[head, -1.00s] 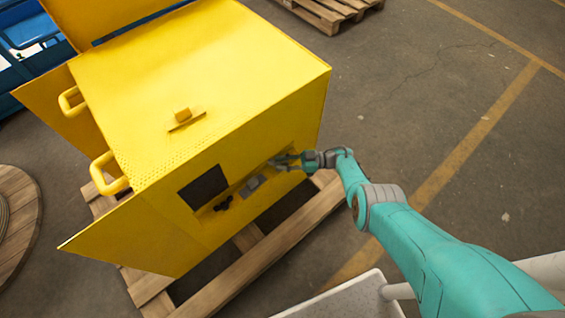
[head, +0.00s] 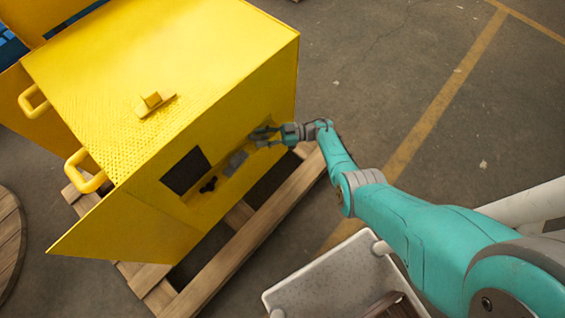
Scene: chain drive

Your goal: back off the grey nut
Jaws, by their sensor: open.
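My gripper (head: 264,136) is open at the right part of the yellow machine's (head: 225,60) side face, its fingers pointing left toward the panel. A small grey part (head: 235,162) sits on the ledge just left of and below the fingers. A black knob-like part (head: 208,185) is farther left, below a dark square opening (head: 186,171). I cannot make out the grey nut at this size; the fingers may hide it. I cannot tell whether the fingers touch anything.
The machine stands on a wooden pallet (head: 255,220) on a concrete floor. Two yellow handles, one of them nearer (head: 86,172), stick out at its left. A grey tray (head: 325,272) lies below my arm. A wooden reel (head: 8,240) is at the left edge. Floor to the right is clear.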

